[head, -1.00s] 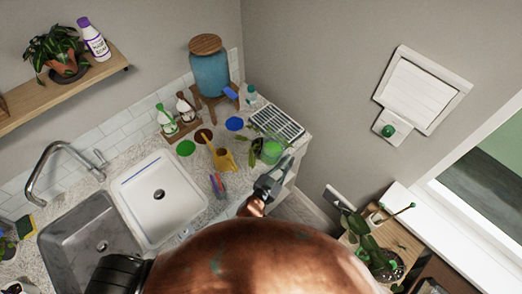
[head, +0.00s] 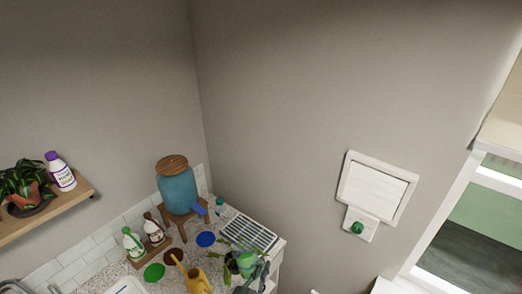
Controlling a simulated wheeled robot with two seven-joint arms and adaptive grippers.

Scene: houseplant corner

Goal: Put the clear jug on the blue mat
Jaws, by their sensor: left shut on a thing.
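The blue mat (head: 205,239) is a small round disc lying bare on the counter, left of the drying rack. My left gripper (head: 258,273) is at the bottom edge of the head view, small and partly cut off. It is shut on what looks like the clear jug (head: 246,262), a see-through vessel with a green tint, to the right of and nearer than the blue mat. Leaves overlap the jug, and its base is hard to make out. My right gripper is not in view.
A green mat (head: 154,272) and a brown mat (head: 173,256) lie left of the blue one. A yellow watering can (head: 198,281) stands in front. A blue dispenser (head: 179,190) on a wooden stand, spray bottles (head: 133,243) and a white rack (head: 249,233) stand around the mats.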

